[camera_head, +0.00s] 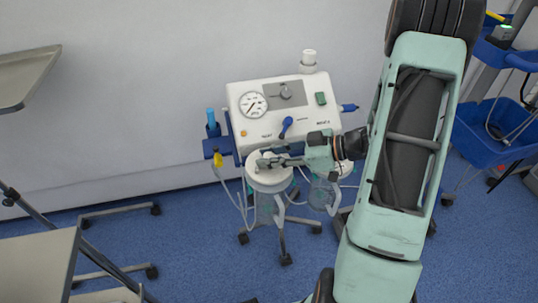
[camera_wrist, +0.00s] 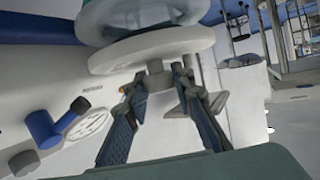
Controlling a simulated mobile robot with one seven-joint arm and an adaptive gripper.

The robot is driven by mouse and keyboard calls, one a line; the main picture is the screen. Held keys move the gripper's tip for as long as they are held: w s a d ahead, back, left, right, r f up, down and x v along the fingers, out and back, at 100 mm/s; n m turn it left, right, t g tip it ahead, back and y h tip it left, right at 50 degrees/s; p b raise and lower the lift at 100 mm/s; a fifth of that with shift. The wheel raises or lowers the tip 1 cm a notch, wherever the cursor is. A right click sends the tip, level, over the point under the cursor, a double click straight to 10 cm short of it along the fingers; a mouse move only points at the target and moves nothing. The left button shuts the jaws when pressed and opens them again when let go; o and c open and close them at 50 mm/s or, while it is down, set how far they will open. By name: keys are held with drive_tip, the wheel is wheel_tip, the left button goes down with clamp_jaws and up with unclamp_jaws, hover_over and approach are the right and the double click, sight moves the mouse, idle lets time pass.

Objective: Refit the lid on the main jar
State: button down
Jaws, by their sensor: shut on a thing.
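The main jar (camera_head: 270,207) is a clear jar hanging at the front left of the suction unit. A round white lid (camera_head: 268,176) is at its mouth, below my gripper (camera_head: 270,162). In the wrist view the lid is a broad white disc (camera_wrist: 185,43), close to the pale green round jar top (camera_wrist: 125,20). I cannot tell whether lid and jar fully meet. My gripper (camera_wrist: 157,80) is shut on the small grey knob (camera_wrist: 155,67) of the lid. The fingers partly hide the lid's top in the head view.
The suction unit (camera_head: 310,120) with gauge and blue knob stands behind the jar. A second clear jar (camera_head: 322,195) hangs to the right, with tubes around both. A blue trolley (camera_head: 485,135) is at right and a grey table (camera_head: 35,265) at lower left.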

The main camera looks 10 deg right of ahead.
drive_tip(key=shift+f+b, duration=0.6)
drive_tip(key=shift+f, duration=0.55)
drive_tip(key=c, duration=1.6)
unclamp_jaws()
drive_tip(key=v, duration=1.2)
drive_tip(key=shift+f, duration=0.1)
